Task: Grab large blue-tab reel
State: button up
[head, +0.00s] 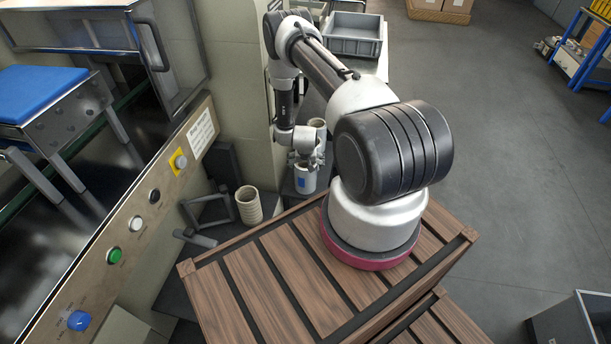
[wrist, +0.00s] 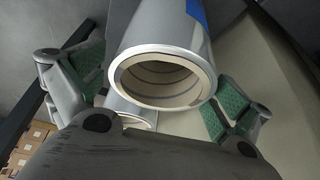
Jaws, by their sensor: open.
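A silvery-white reel with a blue tab (head: 303,184) stands upright on a dark surface beside the machine, below my gripper (head: 304,158). In the wrist view, the reel (wrist: 190,45) shows its open end, a beige hollow core and part of the blue tab (wrist: 196,11). My gripper (wrist: 160,92) is open, with one green-padded finger on the left and one on the right of the reel. The pads look apart from its wall; exact clearance cannot be told. My gripper partly hides the reel's top in the head view.
A second pale reel (head: 319,127) stands just behind; its rim (wrist: 135,119) shows in the wrist view. An empty beige core (head: 248,205) and a grey bracket (head: 207,211) are to the left. A grey bin (head: 354,47) sits farther back. The machine's button panel (head: 130,225) borders the left.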

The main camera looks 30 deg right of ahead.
aim_at(306, 166)
jog(key=x, duration=0.3)
jog(key=shift+w+f, duration=0.15)
jog(key=shift+f, duration=0.2)
jog(key=shift+c, duration=0.4)
jog(key=shift+r, duration=0.1)
jog(key=c, duration=1)
